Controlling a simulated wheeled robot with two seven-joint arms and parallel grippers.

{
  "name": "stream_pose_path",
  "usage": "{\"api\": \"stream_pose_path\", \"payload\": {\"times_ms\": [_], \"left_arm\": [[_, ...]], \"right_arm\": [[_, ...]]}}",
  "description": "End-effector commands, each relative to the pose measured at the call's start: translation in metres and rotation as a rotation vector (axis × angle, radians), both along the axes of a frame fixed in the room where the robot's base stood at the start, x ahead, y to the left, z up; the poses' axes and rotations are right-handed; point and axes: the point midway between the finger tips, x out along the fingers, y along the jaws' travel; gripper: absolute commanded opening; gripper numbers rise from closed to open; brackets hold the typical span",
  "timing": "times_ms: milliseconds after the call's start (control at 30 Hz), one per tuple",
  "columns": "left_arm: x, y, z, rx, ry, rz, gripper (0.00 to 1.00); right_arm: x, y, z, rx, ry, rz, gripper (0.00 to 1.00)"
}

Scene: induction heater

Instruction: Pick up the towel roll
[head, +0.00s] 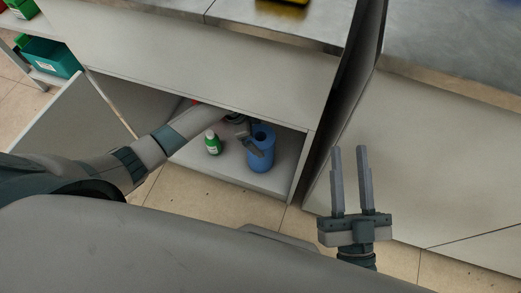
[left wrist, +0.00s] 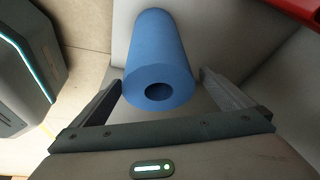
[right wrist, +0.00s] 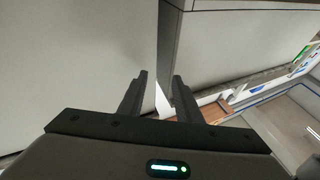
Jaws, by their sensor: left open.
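The towel roll (head: 262,152) is a blue cylinder with a hollow core. It stands upright on the floor of the open cabinet, near its right side. In the left wrist view the towel roll (left wrist: 161,60) lies between and just beyond the fingertips. My left gripper (head: 247,140) reaches into the cabinet and is close to the roll's upper left side; in its wrist view the left gripper (left wrist: 160,85) is open with nothing held. My right gripper (head: 349,150) is outside the cabinet to the right, fingers apart and empty; it also shows in the right wrist view (right wrist: 160,77).
A green and white bottle (head: 213,143) stands left of the roll in the cabinet (head: 215,168). An open cabinet door (head: 80,130) is at left and a dark door (head: 352,80) at right. A red object (left wrist: 300,12) shows at the left wrist view's top right corner.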

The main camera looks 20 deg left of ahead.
Motion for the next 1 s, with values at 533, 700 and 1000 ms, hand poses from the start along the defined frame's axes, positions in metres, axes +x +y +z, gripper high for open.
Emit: {"api": "stream_pose_path", "payload": {"times_ms": [533,700,1000], "left_arm": [[0.002,-0.013,-0.043,0.000,0.000,0.000,1.00],[0.002,-0.013,-0.043,0.001,0.000,0.000,1.00],[0.002,-0.013,-0.043,0.001,0.000,0.000,0.98]], "right_arm": [[-0.017,-0.010,0.044,0.089,-0.262,-0.020,0.31],[-0.017,-0.010,0.045,0.089,-0.263,-0.021,0.31],[-0.017,-0.010,0.045,0.089,-0.262,-0.020,0.31]]}}
